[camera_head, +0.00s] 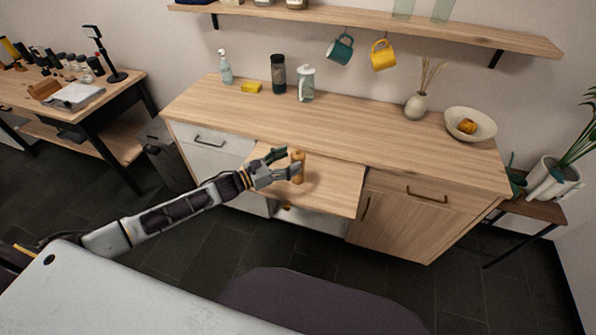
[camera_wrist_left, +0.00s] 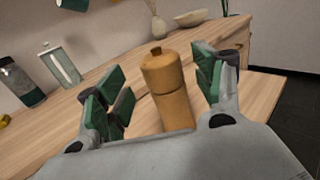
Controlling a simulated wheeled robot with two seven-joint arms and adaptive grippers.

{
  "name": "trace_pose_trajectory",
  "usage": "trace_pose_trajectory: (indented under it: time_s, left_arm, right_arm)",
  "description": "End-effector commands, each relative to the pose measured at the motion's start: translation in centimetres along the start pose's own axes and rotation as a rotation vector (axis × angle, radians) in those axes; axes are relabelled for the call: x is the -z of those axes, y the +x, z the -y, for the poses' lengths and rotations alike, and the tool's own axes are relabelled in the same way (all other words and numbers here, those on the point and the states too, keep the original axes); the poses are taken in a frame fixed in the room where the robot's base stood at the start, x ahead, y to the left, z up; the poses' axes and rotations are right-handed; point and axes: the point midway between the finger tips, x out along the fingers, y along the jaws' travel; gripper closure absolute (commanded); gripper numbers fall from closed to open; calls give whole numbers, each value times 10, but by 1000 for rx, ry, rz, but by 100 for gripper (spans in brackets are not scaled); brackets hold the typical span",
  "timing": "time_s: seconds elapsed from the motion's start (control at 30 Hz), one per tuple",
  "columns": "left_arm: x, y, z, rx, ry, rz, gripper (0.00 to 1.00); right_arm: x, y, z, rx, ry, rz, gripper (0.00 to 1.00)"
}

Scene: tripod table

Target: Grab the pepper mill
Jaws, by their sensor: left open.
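The pepper mill (camera_head: 298,167) is a tan wooden cylinder with a knob on top. It stands upright on a wooden pull-out board (camera_head: 325,190) at the front of the counter. In the left wrist view the pepper mill (camera_wrist_left: 166,88) is between the fingers, with gaps on both sides. My left gripper (camera_head: 283,164) is open around it, coming in from the left; it also shows in the left wrist view (camera_wrist_left: 160,88). The mill's lower end is hidden behind the gripper's palm in the wrist view. My right gripper is not in view.
On the counter (camera_head: 350,125) behind stand a spray bottle (camera_head: 225,67), yellow sponge (camera_head: 251,87), dark tumbler (camera_head: 278,74), glass press (camera_head: 306,84), vase (camera_head: 416,105) and bowl (camera_head: 470,124). Mugs hang from the shelf (camera_head: 390,25) above. The board right of the mill is clear.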

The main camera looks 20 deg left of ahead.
Motion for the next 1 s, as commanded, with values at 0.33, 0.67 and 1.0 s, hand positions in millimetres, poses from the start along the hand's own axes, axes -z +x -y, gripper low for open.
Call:
trace_pose_trajectory:
  time_s: [0.33,0.67,1.0]
  left_arm:
    - [-2,23,2,0,1,2,32]
    - [-1,38,2,1,0,1,32]
    - [0,39,2,1,1,0,32]
  right_arm:
    - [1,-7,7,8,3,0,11]
    - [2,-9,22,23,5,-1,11]
    - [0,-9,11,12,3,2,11]
